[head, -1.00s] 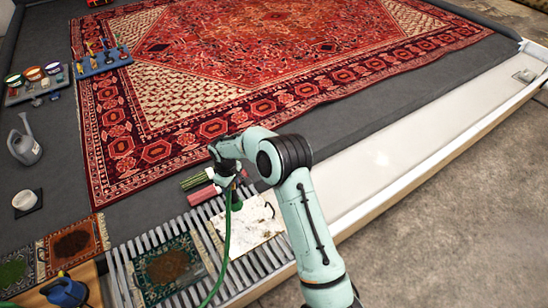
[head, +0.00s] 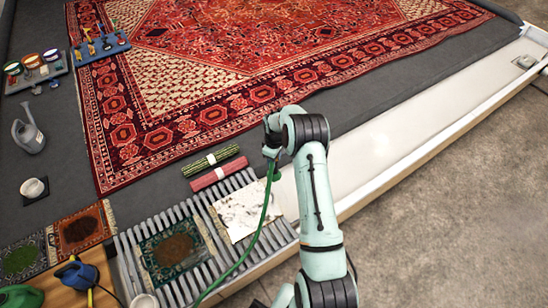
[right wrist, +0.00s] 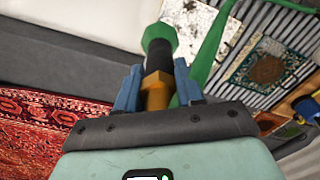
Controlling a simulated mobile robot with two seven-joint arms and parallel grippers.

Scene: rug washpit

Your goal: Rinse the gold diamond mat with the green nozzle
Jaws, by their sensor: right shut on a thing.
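My right gripper (right wrist: 157,90) is shut on the green nozzle (right wrist: 158,42), which has a green head, black body and brass collar. My left gripper is out of view.
A dark green-bordered mat (head: 176,252) with a brown patch lies beside it on the slatted rack (head: 128,262). Rolled green (head: 210,161) and pink (head: 217,174) mats lie behind. A large red rug (head: 180,110) fills the back.

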